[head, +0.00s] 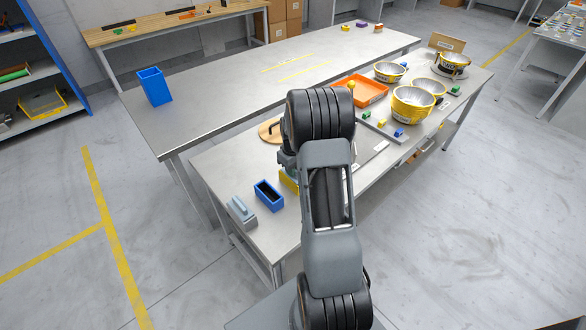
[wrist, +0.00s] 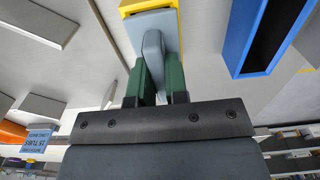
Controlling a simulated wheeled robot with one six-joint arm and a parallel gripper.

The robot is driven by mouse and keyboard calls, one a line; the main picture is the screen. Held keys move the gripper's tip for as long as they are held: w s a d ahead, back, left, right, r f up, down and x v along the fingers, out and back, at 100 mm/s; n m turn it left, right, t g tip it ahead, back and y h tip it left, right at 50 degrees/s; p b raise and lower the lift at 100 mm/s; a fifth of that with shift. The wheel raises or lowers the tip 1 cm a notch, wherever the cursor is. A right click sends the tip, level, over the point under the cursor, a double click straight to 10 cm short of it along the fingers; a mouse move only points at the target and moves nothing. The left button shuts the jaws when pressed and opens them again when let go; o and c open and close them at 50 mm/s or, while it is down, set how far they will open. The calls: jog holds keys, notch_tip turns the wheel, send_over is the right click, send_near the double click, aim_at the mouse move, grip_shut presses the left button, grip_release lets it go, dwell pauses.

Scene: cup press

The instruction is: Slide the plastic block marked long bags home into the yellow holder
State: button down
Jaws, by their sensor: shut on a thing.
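In the wrist view, my gripper (wrist: 160,75) has green fingers shut on the upright grey handle of a pale blue-grey block (wrist: 140,28). The block lies against the yellow holder (wrist: 128,7), with yellow edges showing above it and along its right side. It looks lined up with the holder, but I cannot tell how deep it sits. No long bags marking is readable on it. In the head view, a small part of the yellow holder (head: 289,182) shows beside my arm. My arm hides the gripper and the held block there.
An open blue holder (head: 268,195) stands just beside the yellow one; it also shows in the wrist view (wrist: 262,35). A second grey block with a handle (head: 242,212) is near the table's left end. An orange tray (head: 366,91) and metal bowls (head: 413,102) stand farther right.

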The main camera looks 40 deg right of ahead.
jog(key=c, duration=1.1)
grip_release()
jog(key=shift+o, duration=0.2)
notch_tip(320, 180, up, 14)
jog(key=shift+f, duration=0.1)
jog(key=s+a+r+t, duration=0.1)
jog(key=s+a+r, duration=0.1)
jog(key=s+a, duration=0.6)
jog(key=s+a+r+m+t+p, duration=0.1)
jog(key=s+a+r+t, duration=0.1)
jog(key=s+a, duration=0.7)
jog(key=a+r, duration=0.1)
jog(key=a, duration=0.2)
jog(key=shift+s+a+t, duration=0.2)
jog(key=shift+a+t, duration=0.1)
jog(key=shift+a, duration=0.05)
